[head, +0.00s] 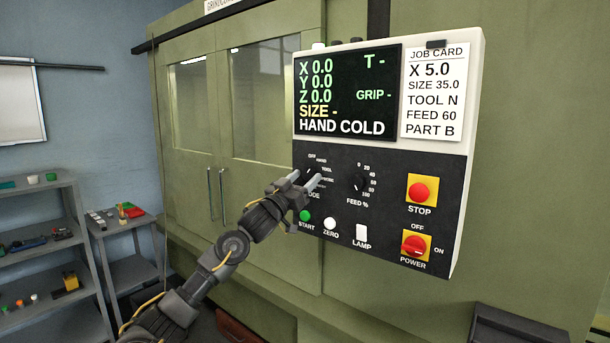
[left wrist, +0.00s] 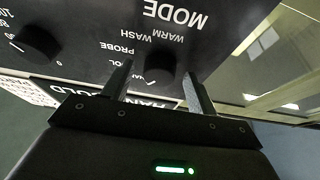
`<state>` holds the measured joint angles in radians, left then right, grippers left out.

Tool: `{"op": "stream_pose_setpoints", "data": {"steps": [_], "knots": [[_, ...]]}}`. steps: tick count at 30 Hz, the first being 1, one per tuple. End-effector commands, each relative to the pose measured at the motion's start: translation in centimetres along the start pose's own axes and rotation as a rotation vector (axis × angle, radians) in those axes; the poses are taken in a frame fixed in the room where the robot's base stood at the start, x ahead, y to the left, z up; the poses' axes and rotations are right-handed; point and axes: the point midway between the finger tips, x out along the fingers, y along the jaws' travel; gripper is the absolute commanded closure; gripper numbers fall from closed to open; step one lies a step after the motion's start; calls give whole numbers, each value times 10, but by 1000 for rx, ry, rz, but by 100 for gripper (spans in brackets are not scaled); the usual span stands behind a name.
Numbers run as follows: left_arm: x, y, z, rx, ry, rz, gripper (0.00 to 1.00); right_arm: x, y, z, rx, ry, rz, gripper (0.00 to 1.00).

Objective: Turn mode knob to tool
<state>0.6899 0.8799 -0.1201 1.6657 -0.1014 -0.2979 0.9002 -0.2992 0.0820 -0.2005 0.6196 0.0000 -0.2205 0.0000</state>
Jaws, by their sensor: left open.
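The mode knob (left wrist: 161,64) is a dark round knob with a white pointer line, seen upside down in the left wrist view. It lies between the two fingers of my open left gripper (left wrist: 156,80), apart from both in that picture; whether the tips reach past its face I cannot tell. The pointer is at the knob's lower left there, and the labels WASH, WARM, PROBE and part of TOOL show beside it. In the head view my left gripper (head: 304,179) covers most of the knob. The screen (head: 346,92) reads HAND COLD. My right gripper is not in view.
The control panel (head: 384,205) also bears a feed knob (head: 358,184), a green START button (head: 305,216), ZERO button (head: 331,227), LAMP switch (head: 362,233), red STOP button (head: 421,192) and POWER switch (head: 415,245). A job card (head: 433,95) reads TOOL N. Shelves (head: 45,250) stand left.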

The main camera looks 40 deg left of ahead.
Motion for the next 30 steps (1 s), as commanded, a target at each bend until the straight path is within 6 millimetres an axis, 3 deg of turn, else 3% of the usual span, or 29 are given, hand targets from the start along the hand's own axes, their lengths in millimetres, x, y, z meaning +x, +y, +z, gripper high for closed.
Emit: {"op": "stream_pose_setpoints", "data": {"steps": [8, 18, 19, 30], "knots": [[2, 0, 0, 0, 1, 0, 42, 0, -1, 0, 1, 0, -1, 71], [2, 0, 0, -1, 0, 0, 85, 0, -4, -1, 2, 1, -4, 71], [2, 7, 0, -2, 1, 2, 86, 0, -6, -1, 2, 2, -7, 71], [1, -1, 1, 88, -1, 36, 86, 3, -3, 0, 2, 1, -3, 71]]}}
